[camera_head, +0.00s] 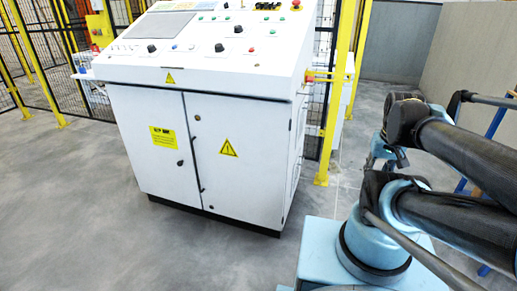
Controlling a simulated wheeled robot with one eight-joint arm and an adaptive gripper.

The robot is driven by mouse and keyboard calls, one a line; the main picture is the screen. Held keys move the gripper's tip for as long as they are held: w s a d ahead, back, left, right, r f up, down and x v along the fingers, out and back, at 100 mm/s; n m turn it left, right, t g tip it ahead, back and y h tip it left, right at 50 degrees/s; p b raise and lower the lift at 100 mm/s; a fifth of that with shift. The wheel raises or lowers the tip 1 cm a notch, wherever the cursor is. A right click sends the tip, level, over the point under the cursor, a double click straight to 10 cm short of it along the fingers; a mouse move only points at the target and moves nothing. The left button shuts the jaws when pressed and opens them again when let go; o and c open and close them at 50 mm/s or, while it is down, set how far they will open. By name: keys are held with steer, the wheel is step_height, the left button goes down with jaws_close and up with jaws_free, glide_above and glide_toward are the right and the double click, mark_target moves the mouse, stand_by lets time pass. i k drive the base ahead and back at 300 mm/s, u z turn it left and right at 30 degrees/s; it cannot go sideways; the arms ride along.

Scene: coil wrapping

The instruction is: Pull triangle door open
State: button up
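The triangle door (240,175) is the right-hand door of the white control cabinet, with a yellow warning triangle (228,148) on it. It looks shut, flush with the cabinet front. A dark, thin handle (198,172) runs along its left edge. The left-hand door (150,135) carries a yellow rectangular label and a small dark knob, and also looks shut. My gripper (379,157) seems to be the small part at the end of my arm, right of the cabinet and well apart from the door. My arm partly hides it, and its fingers cannot be made out.
The cabinet's sloping control panel (200,45) has buttons, knobs and a red emergency stop. Yellow-posted mesh fencing (335,95) stands behind and beside the cabinet. Grey floor (120,235) in front of the doors is clear. A grey wall (465,55) is at the back right.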

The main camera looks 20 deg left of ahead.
mark_target(240, 145)
steer(key=u, duration=1.3)
